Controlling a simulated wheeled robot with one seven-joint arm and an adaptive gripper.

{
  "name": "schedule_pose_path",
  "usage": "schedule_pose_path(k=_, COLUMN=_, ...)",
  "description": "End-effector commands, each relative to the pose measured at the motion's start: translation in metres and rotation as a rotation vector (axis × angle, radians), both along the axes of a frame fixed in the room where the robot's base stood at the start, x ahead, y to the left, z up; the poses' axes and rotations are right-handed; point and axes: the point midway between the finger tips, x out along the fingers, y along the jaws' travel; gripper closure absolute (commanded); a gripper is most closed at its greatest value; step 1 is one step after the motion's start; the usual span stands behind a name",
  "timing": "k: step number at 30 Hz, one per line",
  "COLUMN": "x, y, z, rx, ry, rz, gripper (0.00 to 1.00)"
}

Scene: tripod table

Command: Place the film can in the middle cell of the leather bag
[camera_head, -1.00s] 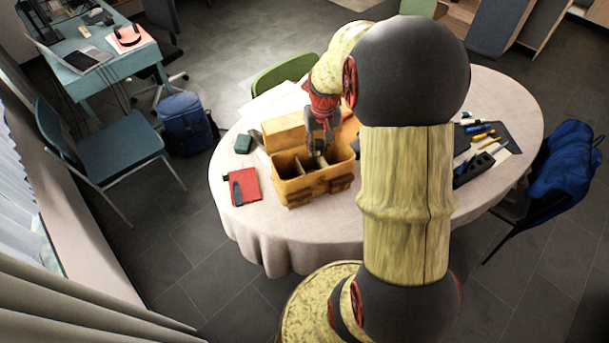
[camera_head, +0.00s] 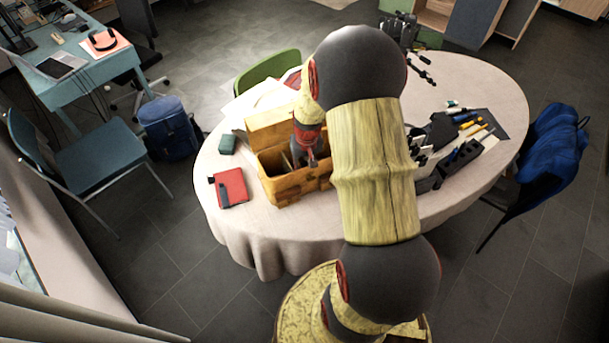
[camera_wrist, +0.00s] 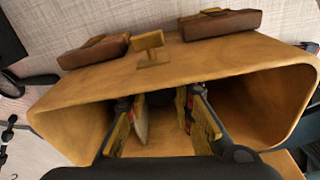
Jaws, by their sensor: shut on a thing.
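The tan leather bag (camera_head: 290,190) stands open on the round table; its lid stands up behind it. In the wrist view, its front wall (camera_wrist: 205,68) crosses the picture, with thin dividers inside. My gripper (camera_head: 310,160) reaches down into the bag's opening. In the wrist view, my gripper (camera_wrist: 162,112) has its fingers inside the bag near the dividers, around the middle. A dark shape between the fingertips, probably the film can (camera_wrist: 160,98), is mostly in shadow. I cannot tell whether it touches the bag's floor.
A red notebook (camera_head: 231,186) and a small green box (camera_head: 227,144) lie left of the bag. A black organizer (camera_head: 460,158) and pens lie at the table's right. Bare cloth lies along the table's front.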

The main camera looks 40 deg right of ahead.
Motion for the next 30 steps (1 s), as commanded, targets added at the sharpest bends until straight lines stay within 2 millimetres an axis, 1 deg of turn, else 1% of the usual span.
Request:
schedule_pose_path(k=1, x=-0.001, y=0.001, z=-0.012, rx=0.002, ry=0.004, rz=0.000, gripper=0.97)
schedule_pose_path(k=3, x=-0.001, y=0.001, z=-0.025, rx=0.003, ry=0.004, rz=0.000, gripper=0.97)
schedule_pose_path(k=6, x=-0.001, y=0.001, z=-0.035, rx=0.001, ry=0.003, rz=0.000, gripper=0.97)
schedule_pose_path(k=14, x=-0.001, y=0.001, z=-0.035, rx=0.001, ry=0.003, rz=0.000, gripper=0.97)
schedule_pose_path(k=27, x=-0.002, y=0.001, z=-0.048, rx=0.002, ry=0.004, rz=0.000, gripper=0.97)
schedule_pose_path(k=30, x=-0.002, y=0.001, z=-0.048, rx=0.002, ry=0.004, rz=0.000, gripper=0.97)
